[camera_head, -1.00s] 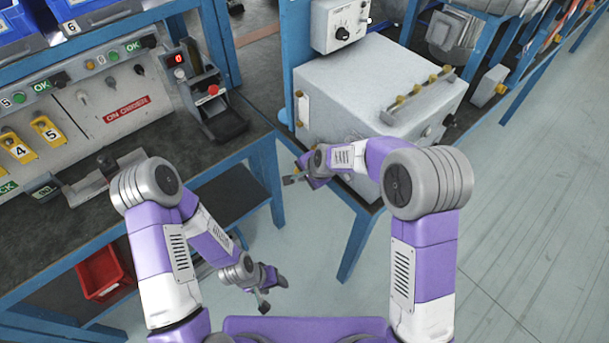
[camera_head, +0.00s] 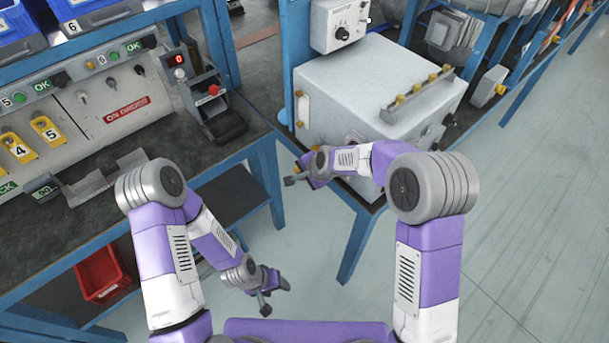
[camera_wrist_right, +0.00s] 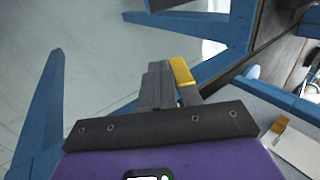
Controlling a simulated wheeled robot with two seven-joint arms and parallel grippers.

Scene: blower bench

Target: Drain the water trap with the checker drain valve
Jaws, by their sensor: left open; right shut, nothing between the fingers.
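The checker is a pale grey box (camera_head: 345,85) on the blue-framed bench, with yellow-capped fittings on its top bar and left edge. My right gripper (camera_head: 290,181) is low at the box's front left corner, by the bench edge. In the right wrist view its grey fingers (camera_wrist_right: 158,85) are closed together with nothing held. A yellow piece (camera_wrist_right: 181,72) shows right beside them; I cannot tell if they touch. I cannot clearly make out the drain valve or the water trap. My left gripper (camera_head: 274,290) hangs open and empty over the floor, left of centre.
A small control box with a black dial (camera_head: 342,33) stands behind the checker. The left bench (camera_head: 200,158) holds a device with a red button (camera_head: 213,90) and yellow numbered tags. A red bin (camera_head: 101,273) sits below. The floor at right is clear.

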